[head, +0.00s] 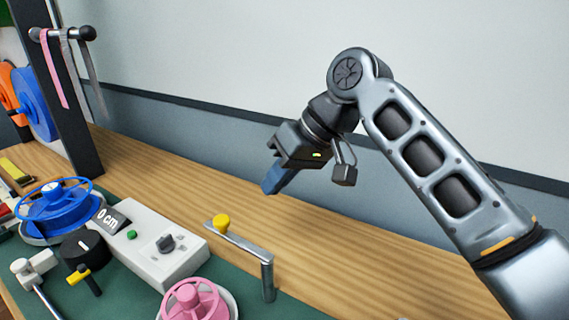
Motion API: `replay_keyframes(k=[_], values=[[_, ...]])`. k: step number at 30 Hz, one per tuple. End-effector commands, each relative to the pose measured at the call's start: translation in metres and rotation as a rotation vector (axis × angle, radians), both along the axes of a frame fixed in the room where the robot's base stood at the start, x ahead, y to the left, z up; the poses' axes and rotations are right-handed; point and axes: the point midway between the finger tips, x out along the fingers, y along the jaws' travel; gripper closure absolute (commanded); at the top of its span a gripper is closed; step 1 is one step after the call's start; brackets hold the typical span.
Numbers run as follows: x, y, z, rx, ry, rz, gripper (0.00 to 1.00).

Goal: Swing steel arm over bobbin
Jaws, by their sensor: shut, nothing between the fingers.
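The steel arm (245,245) is a flat bar on an upright post at the front centre of the bench. A yellow knob (222,222) sits on its far left end. The arm points back and left, beside the grey-white box and not over the bobbin. The pink bobbin (195,302) stands left of the post, cut off by the bottom edge of the picture. My gripper (270,186) is shut and empty, its blue fingertips pointing down and left. It is in the air above and behind the steel arm, apart from it.
A control box (155,243) with a dark knob, a green button and a "0 cm" display stands left of the arm. A blue reel (57,205) is further left. Straps hang from a rail (62,34) at the back left. Bare wooden bench (330,265) lies to the right.

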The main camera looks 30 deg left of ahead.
Motion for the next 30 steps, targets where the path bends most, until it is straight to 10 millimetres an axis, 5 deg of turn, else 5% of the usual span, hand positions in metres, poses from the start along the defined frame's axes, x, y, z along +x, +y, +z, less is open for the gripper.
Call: replay_keyframes(k=[7, 15, 30], values=[[-0.011, 0.026, -0.036, -0.001, 0.0, 0.003, 1.0], [-0.036, 0.042, -0.04, -0.001, -0.001, 0.002, 1.0], [-0.039, 0.045, -0.042, 0.0, 0.0, 0.002, 1.0]])
